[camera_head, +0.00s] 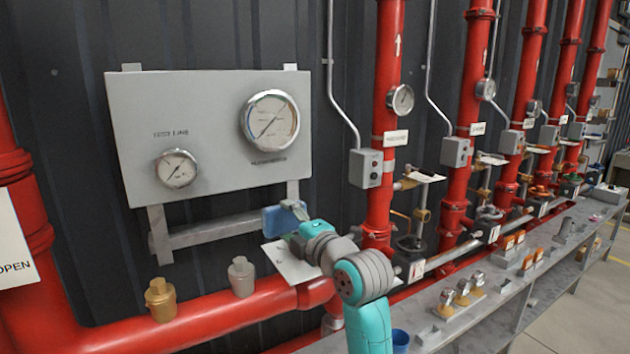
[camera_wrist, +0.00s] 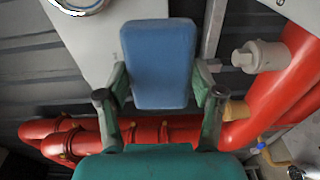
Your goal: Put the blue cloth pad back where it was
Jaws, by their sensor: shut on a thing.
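The blue cloth pad (camera_head: 280,221) is held by my gripper (camera_head: 297,212) in front of the lower right of the grey gauge panel in the head view. In the wrist view the blue pad (camera_wrist: 160,62) stands between the two fingers of my gripper (camera_wrist: 160,88), one finger on each side. The gripper is shut on the pad. In the head view the arm and gripper hide part of the pad. The pad is close to the panel's bracket; I cannot tell whether they touch.
The gauge panel (camera_head: 215,130) carries two round gauges, with a grey crossbar (camera_head: 215,230) below. A white plate (camera_head: 290,264) lies beneath the gripper. A red pipe (camera_head: 200,318) with brass (camera_head: 160,300) and grey (camera_head: 241,277) fittings runs below. A grey bench (camera_head: 480,307) with several small parts stands right.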

